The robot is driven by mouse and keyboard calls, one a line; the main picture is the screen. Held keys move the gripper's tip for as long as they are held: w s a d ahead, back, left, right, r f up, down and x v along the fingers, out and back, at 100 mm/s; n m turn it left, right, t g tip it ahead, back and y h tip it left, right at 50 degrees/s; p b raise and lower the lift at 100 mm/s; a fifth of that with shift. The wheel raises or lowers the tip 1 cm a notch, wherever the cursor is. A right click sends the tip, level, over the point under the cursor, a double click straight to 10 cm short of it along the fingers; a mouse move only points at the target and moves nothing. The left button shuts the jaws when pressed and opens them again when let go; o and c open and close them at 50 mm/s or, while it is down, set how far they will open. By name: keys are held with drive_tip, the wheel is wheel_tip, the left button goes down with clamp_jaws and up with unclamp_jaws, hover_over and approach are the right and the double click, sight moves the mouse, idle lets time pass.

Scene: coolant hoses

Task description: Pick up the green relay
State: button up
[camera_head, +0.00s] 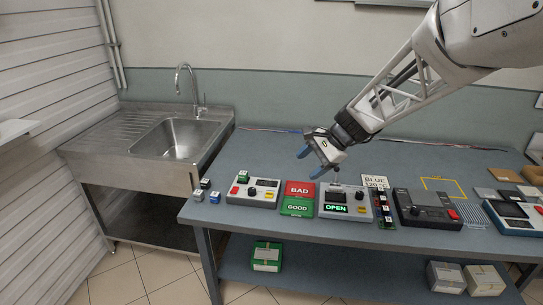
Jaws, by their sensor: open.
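A small dark green block with a light top (205,183), which looks like the green relay, sits near the left end of the blue-grey workbench (262,150). It is close behind two other small blocks. My gripper (311,163) has blue fingertips spread apart, with nothing visible between them. It is above the bench, well to the right of the block and over the back of the devices. The block is too small here to read any marking.
A grey block (197,196) and a blue block (214,197) stand close to the green one. A device with a red button (252,192), red BAD and green GOOD plates (299,189), and an OPEN display device (345,202) stand rightward. A sink (175,137) adjoins the left.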

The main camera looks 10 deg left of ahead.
drive_tip(key=w+a+f+m+y, duration=0.35)
drive_tip(key=w+a+f, duration=0.45)
drive_tip(key=w, duration=0.4)
drive_tip(key=m+y, duration=0.3)
drive_tip(key=m, duration=0.3)
approach(244, 173)
drive_tip(key=x, duration=0.2)
drive_tip(key=shift+a+r+n+h, duration=0.15)
drive_tip(key=shift+a+n+h, duration=0.1)
drive_tip(key=shift+a, duration=0.15)
drive_tip(key=shift+s, duration=0.1)
drive_tip(key=shift+x, duration=1.25)
drive_tip(key=shift+a, duration=0.1)
drive_tip(key=shift+x, duration=2.55)
drive_tip(key=shift+c, duration=0.5)
